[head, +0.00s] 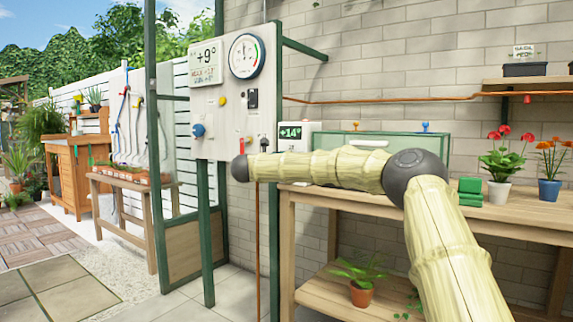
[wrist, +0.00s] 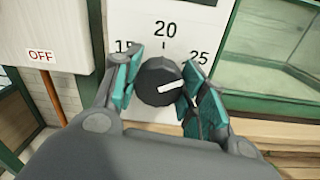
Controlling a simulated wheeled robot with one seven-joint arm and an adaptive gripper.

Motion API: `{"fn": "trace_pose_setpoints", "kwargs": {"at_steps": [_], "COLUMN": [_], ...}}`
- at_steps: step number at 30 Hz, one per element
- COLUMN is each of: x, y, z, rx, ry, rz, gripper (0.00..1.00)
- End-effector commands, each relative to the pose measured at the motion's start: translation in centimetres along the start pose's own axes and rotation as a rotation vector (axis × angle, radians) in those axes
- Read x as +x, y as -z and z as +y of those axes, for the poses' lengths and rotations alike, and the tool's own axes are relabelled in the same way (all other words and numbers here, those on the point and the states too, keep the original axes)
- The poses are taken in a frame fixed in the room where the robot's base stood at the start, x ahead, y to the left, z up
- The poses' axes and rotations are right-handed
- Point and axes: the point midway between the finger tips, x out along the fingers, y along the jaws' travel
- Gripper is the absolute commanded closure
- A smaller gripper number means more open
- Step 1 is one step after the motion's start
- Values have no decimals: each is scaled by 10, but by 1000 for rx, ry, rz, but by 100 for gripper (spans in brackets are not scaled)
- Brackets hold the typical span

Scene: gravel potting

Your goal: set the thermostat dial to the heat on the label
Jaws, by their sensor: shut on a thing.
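The thermostat dial (wrist: 158,82) is a round dark knob with a white pointer bar, on a white plate (wrist: 178,18) marked 15, 20 and 25. The pointer slants right and slightly up, towards the 25 side. My gripper (wrist: 162,75) is shut on the dial, its teal pads at the left and right sides. In the head view, the thermostat box (head: 300,130) shows +14° on a small screen; its lower part and my gripper are hidden behind my arm. A small label (head: 523,51) reading BASIL stands over a dark planter; its number is too small to read.
A green-framed glass case (head: 385,142) stands on the wooden bench (head: 520,208), beside the thermostat. A panel (head: 235,120) with gauges and switches is to its left. Potted flowers (head: 501,155) and green blocks (head: 470,190) sit on the right. An OFF sign (wrist: 41,56) shows at left.

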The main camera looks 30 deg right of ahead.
Motion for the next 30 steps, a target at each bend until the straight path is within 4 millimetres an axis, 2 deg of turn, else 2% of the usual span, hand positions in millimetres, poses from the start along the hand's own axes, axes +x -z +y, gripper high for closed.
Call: {"fn": "trace_pose_setpoints", "kwargs": {"at_steps": [8,9,12,23,26,30], "x": [1,1,1,-1,-8,-28], "y": [2,2,2,0,0,0], "z": [-1,-1,-1,0,0,0], "rx": [-2,-2,-2,-1,-1,-2], "ry": [2,2,2,0,-1,-2], "rz": [2,2,1,0,0,1], "gripper": [82,55,36,36,36,36]}}
